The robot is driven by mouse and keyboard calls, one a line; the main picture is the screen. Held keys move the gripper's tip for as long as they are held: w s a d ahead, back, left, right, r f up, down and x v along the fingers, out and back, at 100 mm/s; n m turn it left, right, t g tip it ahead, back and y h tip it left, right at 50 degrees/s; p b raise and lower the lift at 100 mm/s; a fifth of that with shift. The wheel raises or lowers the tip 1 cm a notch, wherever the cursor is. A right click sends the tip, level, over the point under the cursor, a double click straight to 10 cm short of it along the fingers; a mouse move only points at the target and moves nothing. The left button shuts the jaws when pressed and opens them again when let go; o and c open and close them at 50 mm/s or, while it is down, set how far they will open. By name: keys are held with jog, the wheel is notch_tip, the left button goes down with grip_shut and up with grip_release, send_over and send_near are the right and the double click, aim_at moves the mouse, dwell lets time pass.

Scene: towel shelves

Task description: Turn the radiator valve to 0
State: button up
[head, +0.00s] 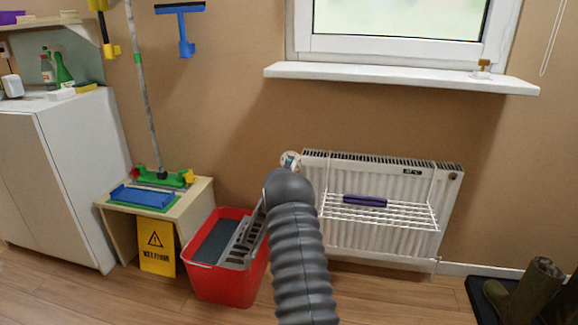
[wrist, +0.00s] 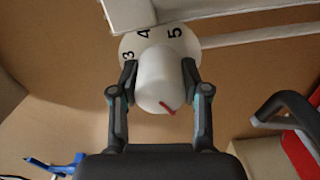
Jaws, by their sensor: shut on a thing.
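The radiator valve's white knob (wrist: 157,80) sits between my fingers in the wrist view. Its numbered dial (wrist: 192,45) shows 3, 4 and 5 along the visible upper part; a 0 is not visible. A red pointer mark on the knob is at its lower right, away from those numbers. My gripper (wrist: 158,72) is shut on the knob, one finger on each side. In the head view the valve (head: 290,158) shows at the radiator's upper left corner, and my arm hides most of my gripper.
The white radiator (head: 390,165) has a wire rack (head: 400,214) holding a folded purple cloth (head: 365,201). A red bucket (head: 222,284) stands left of my arm. A low table (head: 190,205) and a yellow sign (head: 157,249) are farther left. Boots (head: 530,290) stand at right.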

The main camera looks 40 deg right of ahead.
jog(key=shift+r+n, duration=0.35)
jog(key=shift+n, duration=0.45)
jog(key=shift+w, duration=0.1)
jog(key=o, duration=1.2)
jog(key=shift+c, duration=0.2)
jog(key=shift+a+f, duration=0.1)
jog(key=shift+f, duration=0.05)
jog(key=shift+f, duration=0.1)
jog(key=v, duration=1.2)
